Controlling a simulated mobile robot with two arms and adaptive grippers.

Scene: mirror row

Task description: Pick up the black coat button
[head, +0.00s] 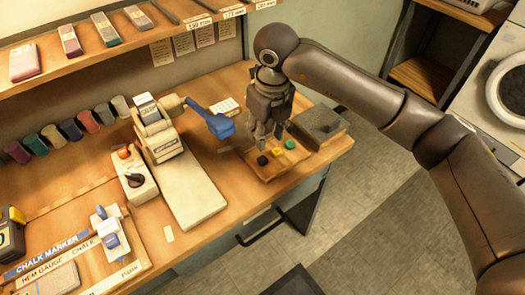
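The black coat button (262,160) lies at the left end of a short row on a small wooden tray (266,177) near the table's front edge. A yellow button (276,151) and a green button (290,144) lie to its right. My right gripper (268,139) points down just above and behind the row. Its fingers look apart, with nothing visible between them. The black button shows clear of the fingers. My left gripper is not in view.
A dark box (318,125) stands right of the tray. A press with a blue lever (215,122) and a pale base (190,190) stands to the left. Thread spools (72,130) line the back, under a shelf (120,50). Bare tabletop lies between press and tray.

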